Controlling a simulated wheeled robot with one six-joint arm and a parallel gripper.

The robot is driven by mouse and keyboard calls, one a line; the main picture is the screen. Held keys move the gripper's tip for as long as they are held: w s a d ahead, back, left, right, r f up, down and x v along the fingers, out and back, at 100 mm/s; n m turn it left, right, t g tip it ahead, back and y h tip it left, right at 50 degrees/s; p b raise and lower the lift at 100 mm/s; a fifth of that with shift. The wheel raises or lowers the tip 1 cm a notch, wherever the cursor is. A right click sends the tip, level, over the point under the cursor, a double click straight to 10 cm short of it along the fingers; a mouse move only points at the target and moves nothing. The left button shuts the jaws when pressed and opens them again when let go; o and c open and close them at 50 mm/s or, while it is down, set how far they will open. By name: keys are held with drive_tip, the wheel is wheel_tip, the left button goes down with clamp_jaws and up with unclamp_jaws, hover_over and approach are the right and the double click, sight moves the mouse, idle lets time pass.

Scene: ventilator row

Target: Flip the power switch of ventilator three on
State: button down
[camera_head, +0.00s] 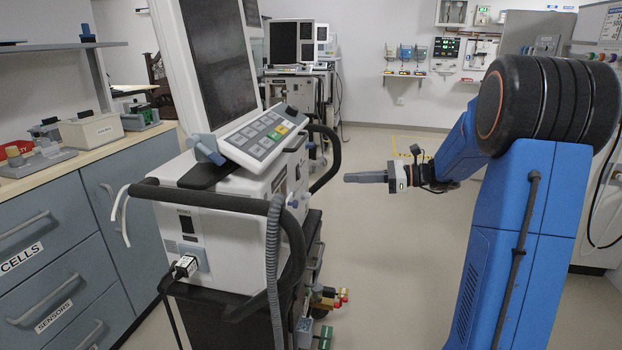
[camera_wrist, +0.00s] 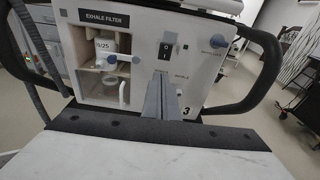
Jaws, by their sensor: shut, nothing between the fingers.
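A white ventilator (camera_head: 225,205) with a tilted keypad and tall screen stands left of my gripper in the head view. In the wrist view, a white front panel (camera_wrist: 208,80) carries a figure 3 at its lower right. A black rocker switch (camera_wrist: 168,50) marked I and O sits on it, beside the exhale filter bay; which side is pressed in I cannot tell. My gripper (camera_wrist: 161,82) is shut and empty, its tips just below the switch in the picture. In the head view my gripper (camera_head: 348,178) points left at the ventilator, visibly apart from it.
In the head view, a plugged cable (camera_head: 184,267) and grey hose (camera_head: 273,260) are on the ventilator's near side. Drawers (camera_head: 60,250) stand left; the floor behind my gripper is open.

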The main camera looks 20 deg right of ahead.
drive_tip(key=shift+w+d, duration=0.3)
drive_tip(key=shift+d, duration=0.1)
drive_tip(key=shift+a, duration=0.1)
drive_tip(key=x, duration=1.4)
drive_tip(key=shift+r, duration=0.25)
drive_tip(key=shift+w+a+f, duration=0.1)
approach(300, 177)
drive_tip(key=s+d+f, duration=0.3)
drive_tip(key=d, duration=0.3)
drive_tip(key=shift+s, duration=0.3)
drive_tip(key=shift+d, duration=0.2)
